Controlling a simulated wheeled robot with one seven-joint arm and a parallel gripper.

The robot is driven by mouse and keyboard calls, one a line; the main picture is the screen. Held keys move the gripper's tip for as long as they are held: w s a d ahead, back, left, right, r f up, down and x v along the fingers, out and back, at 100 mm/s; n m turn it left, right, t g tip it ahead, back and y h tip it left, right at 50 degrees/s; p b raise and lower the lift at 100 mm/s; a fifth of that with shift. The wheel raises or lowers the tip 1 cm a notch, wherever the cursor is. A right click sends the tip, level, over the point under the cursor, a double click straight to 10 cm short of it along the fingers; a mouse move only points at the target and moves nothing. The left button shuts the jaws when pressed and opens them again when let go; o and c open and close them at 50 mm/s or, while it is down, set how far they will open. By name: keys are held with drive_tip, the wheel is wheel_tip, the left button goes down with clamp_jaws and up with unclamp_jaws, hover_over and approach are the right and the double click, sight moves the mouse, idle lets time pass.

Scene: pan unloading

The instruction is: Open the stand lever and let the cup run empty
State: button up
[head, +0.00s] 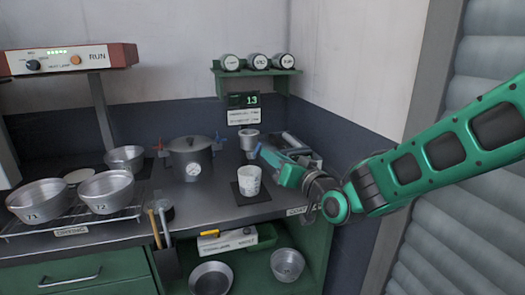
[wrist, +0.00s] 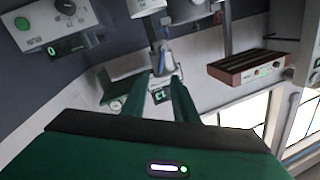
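The small metal cup (head: 249,138) sits in its stand at the back of the counter, below the display. A blue piece, which looks like the stand lever (head: 259,147), shows just right of the cup. My gripper (head: 268,157) is close beside it, at the right of the stand. In the wrist view my gripper (wrist: 160,78) has its two green fingers apart, with the grey-blue stand part (wrist: 165,70) beyond the tips. I cannot tell whether the fingers touch the lever. A white beaker (head: 249,186) stands on a black pad (head: 240,196) in front of the stand.
A lidded pot (head: 190,160) with red and blue handles stands left of the stand. Metal pans (head: 107,193) sit on a cooling rack at left. A display (head: 243,100) reads 13. A shelf (head: 257,73) holds three jars. My arm reaches in from the right.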

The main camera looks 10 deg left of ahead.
sight(257, 150)
drive_tip(key=x, duration=0.7)
drive_tip(key=shift+w, duration=0.15)
drive_tip(key=shift+a, duration=0.1)
